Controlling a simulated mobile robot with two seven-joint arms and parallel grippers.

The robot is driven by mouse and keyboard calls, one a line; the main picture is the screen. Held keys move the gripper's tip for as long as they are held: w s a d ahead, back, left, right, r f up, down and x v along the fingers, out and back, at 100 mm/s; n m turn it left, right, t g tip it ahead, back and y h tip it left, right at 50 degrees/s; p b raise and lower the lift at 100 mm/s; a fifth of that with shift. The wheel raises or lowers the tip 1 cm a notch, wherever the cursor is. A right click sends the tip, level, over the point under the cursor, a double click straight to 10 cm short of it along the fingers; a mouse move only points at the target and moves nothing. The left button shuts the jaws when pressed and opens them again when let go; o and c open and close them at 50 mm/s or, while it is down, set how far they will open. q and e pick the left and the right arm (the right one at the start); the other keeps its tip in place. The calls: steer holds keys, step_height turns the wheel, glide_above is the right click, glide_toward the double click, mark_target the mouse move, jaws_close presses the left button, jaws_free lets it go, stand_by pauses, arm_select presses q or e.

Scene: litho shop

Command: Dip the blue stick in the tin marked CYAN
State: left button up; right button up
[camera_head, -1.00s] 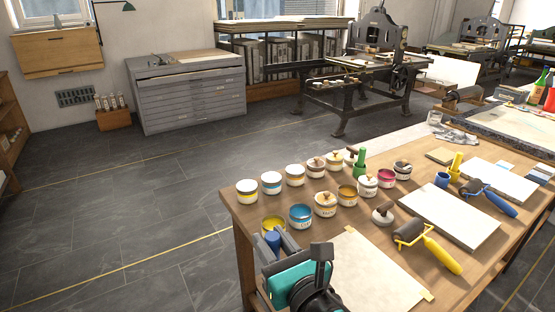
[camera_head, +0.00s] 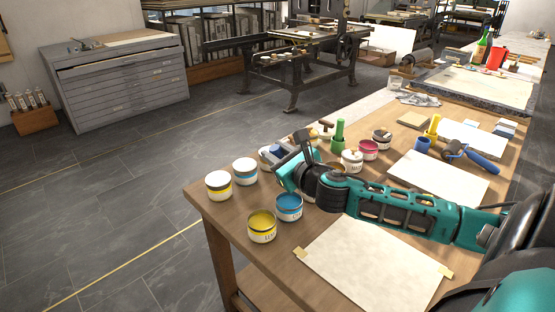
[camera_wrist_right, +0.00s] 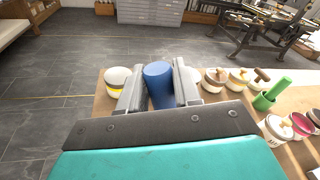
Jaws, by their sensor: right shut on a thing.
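My right gripper (camera_head: 274,153) is shut on the blue stick (camera_head: 278,152), above the far row of tins. The stick is mostly hidden in the head view. In the right wrist view the stick (camera_wrist_right: 159,84) stands between the two fingers (camera_wrist_right: 160,92). An open tin of blue paint (camera_head: 289,207), its label too small to read for certain, stands on the table nearer to me than the gripper. The stick is apart from this tin. My left gripper is not in view.
An open yellow tin (camera_head: 262,226) stands beside the blue one. Lidded tins (camera_head: 218,185) (camera_head: 245,171) stand behind, near the table's left edge. A green stick (camera_head: 339,133) stands upright beyond my arm. A pale sheet (camera_head: 365,262) lies in front on the wooden table (camera_head: 222,215).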

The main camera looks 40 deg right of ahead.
steer(key=shift+w+d+f, duration=0.1)
steer(key=shift+d+f, duration=0.05)
steer(key=shift+d, duration=0.1)
steer(key=shift+f+b, duration=0.3)
steer(key=shift+b, duration=0.25)
step_height(320, 180, down, 4)
steer(key=b, duration=0.4)
steer(key=shift+r, duration=0.15)
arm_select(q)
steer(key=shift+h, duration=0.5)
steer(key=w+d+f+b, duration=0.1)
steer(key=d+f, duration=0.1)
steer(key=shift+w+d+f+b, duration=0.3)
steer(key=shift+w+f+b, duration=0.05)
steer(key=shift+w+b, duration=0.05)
arm_select(e)
steer(key=shift+f, duration=0.65)
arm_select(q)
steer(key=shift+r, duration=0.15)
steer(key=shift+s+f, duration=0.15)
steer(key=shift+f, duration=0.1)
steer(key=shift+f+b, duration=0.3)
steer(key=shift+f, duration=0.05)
arm_select(e)
steer(key=shift+f, duration=0.55)
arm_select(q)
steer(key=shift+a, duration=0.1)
